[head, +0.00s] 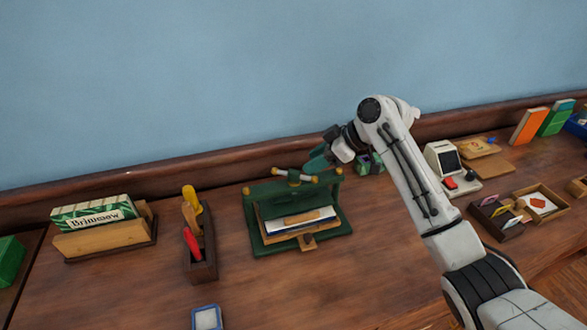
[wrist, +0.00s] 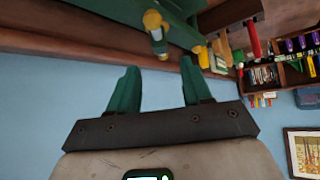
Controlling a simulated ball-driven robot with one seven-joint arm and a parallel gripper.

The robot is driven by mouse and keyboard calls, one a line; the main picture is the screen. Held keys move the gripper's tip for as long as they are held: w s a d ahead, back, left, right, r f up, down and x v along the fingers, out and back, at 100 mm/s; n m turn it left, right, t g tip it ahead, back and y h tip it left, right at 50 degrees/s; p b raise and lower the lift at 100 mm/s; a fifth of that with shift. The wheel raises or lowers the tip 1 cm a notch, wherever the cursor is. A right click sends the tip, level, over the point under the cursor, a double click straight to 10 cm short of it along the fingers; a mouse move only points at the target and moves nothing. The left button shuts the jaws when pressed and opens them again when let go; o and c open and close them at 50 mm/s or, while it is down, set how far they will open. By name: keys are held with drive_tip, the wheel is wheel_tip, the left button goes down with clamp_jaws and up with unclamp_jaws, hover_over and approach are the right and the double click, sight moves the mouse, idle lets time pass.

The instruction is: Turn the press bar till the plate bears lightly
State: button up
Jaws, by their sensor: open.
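The green press (head: 250,225) stands upright on the wood top in the head view. Its press bar (head: 294,176) lies across the top, with a brass knob at each end. A tan block and a white and blue stack (head: 297,222) show inside the press; I cannot make out the plate's contact. My gripper (head: 318,163) is open beside the bar's right end. In the wrist view, my green fingers (wrist: 159,70) are spread, and a brass-tipped bar end (wrist: 155,34) lies just beyond the gap between their tips. I see no finger touching it.
A wooden holder with yellow and red tools (head: 203,255) stands left of the press. A box labelled Brimmow (head: 95,213) sits further left. A small white device (head: 445,165) and wooden trays (head: 541,203) are at right.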

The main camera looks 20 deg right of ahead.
sight(295, 172)
drive_tip(key=x, duration=0.8)
drive_tip(key=shift+f+p, duration=0.15)
drive_tip(key=shift+p, duration=0.25)
drive_tip(key=shift+c, duration=0.4)
clamp_jaws()
